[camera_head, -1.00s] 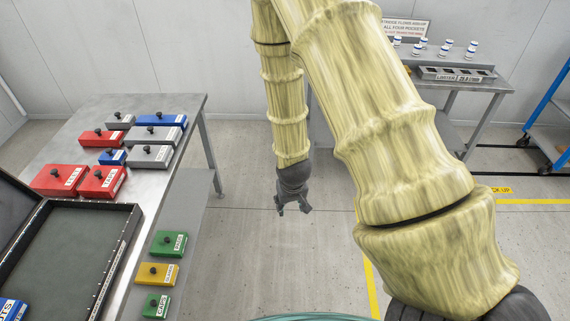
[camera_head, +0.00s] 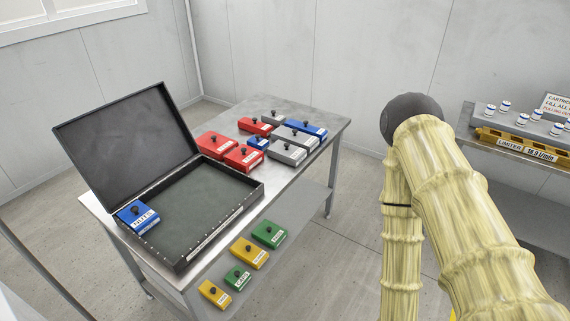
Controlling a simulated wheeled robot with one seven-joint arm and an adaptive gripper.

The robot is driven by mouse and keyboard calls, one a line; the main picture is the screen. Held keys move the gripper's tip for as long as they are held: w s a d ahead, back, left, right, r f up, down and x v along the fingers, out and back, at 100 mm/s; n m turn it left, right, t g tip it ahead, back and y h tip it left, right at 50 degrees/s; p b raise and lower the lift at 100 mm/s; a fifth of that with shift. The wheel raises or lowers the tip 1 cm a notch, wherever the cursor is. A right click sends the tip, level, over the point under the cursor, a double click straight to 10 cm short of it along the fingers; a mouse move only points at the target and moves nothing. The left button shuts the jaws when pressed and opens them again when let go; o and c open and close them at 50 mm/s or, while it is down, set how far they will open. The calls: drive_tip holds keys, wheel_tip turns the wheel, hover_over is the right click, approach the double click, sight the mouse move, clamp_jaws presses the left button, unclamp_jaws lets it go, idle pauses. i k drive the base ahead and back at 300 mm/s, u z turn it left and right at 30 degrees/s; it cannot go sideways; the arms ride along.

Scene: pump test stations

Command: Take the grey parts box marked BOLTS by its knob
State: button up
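Grey parts boxes with dark knobs stand among red and blue boxes on the far part of the metal table. A small grey box (camera_head: 272,119) is at the back. A larger grey box (camera_head: 296,139) lies beside the long blue box, and another grey box (camera_head: 286,154) is just in front of it. Their labels are too small to read, so I cannot tell which is marked BOLTS. My gripper is out of view. My pale yellow arm fills the right side, apart from the table.
An open black case (camera_head: 205,205) takes up the near part of the table (camera_head: 330,118), with a blue box marked NUTS (camera_head: 137,217) in its left corner. Green and yellow boxes (camera_head: 249,252) lie on the lower shelf. Another bench (camera_head: 510,150) stands at right.

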sight(291, 154)
drive_tip(key=z, duration=0.85)
drive_tip(key=i, duration=0.7)
drive_tip(key=u, duration=1.45)
